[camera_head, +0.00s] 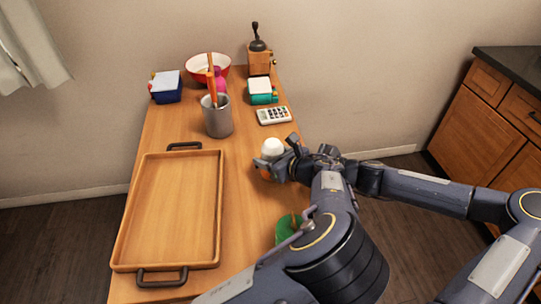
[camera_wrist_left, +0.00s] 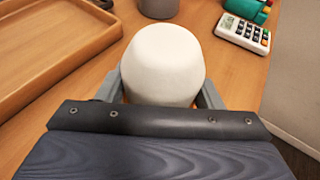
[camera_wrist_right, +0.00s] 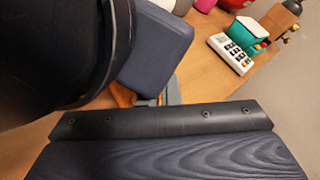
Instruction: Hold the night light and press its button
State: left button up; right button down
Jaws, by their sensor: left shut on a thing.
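The night light (camera_head: 272,147) has a white rounded top, with a bit of orange showing below it. It is at the right side of the wooden table. My left gripper (camera_head: 270,165) is shut around it; in the left wrist view the white top (camera_wrist_left: 165,62) sits between the two grey fingers. My right gripper is close beside the left one, on the right of the light. In the right wrist view a dark gripper body and arm cover much of the scene, and the right fingertips are mostly hidden. The button cannot be made out.
A wooden tray (camera_head: 148,210) lies at the left. A grey utensil cup (camera_head: 218,122), calculator (camera_head: 273,115), red bowl (camera_head: 222,62), coffee grinder (camera_head: 259,62), blue box (camera_head: 166,92) and teal item (camera_head: 262,92) stand behind. A green container (camera_head: 284,232) is partly hidden by my arm.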

jog(key=shift+w+d+r, duration=0.1)
jog(key=shift+w+d, duration=0.1)
jog(key=shift+d, duration=1.25)
jog(key=shift+w+d, duration=0.2)
jog(key=shift+d, duration=1.25)
jog(key=d, duration=0.3)
jog(key=shift+w+d, duration=0.3)
jog(key=shift+w, duration=0.1)
jog(key=shift+s+a, duration=0.25)
jog(key=shift+a, duration=1.2)
jog(key=shift+s+a, duration=0.2)
jog(key=shift+a, duration=1.3)
jog(key=shift+s+a, duration=0.25)
jog(key=shift+a, duration=1.2)
jog(key=shift+a, duration=0.15)
jog(key=shift+a, duration=0.25)
